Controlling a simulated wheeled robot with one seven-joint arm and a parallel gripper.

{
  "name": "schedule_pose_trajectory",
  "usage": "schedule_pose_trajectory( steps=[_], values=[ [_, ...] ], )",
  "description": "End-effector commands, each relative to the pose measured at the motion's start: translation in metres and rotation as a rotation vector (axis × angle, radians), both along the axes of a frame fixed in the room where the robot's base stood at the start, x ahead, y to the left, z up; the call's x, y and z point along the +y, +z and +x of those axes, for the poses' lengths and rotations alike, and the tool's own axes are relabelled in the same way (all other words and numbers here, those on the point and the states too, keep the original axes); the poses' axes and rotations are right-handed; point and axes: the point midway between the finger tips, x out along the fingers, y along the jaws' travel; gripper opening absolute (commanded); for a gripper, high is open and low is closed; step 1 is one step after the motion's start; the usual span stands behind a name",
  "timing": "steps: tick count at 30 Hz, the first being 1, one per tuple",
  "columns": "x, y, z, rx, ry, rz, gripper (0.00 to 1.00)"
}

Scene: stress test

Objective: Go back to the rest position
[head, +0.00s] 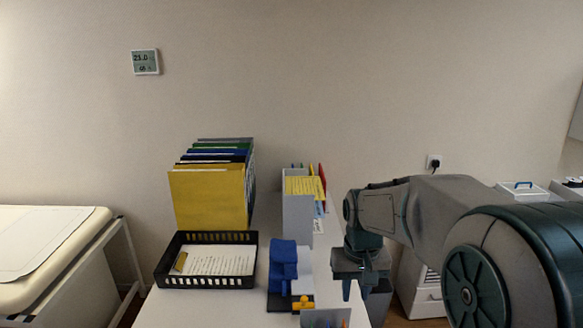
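My gripper (354,284) points down beside the right edge of the white desk (178,308). My grey and dark green arm reaches to it from the right.
A black tray (205,281) with paper, a row of folders (208,200), a white file holder (297,215), a blue object (283,262) and a yellow clip (303,303) crowd the desk. A bed (45,240) stands left. White drawers (425,295) stand right, behind my arm.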

Motion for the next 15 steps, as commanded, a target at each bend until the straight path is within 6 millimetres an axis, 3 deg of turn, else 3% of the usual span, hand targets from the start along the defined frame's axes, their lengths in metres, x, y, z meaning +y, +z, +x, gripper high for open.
schedule_pose_trajectory(
  steps=[6,15],
  values=[
    [0.000,0.018,-0.067,-0.082,-0.003,-0.008,0.27],
    [0.000,0.014,-0.142,-0.174,-0.009,0.008,0.27]
  ],
)
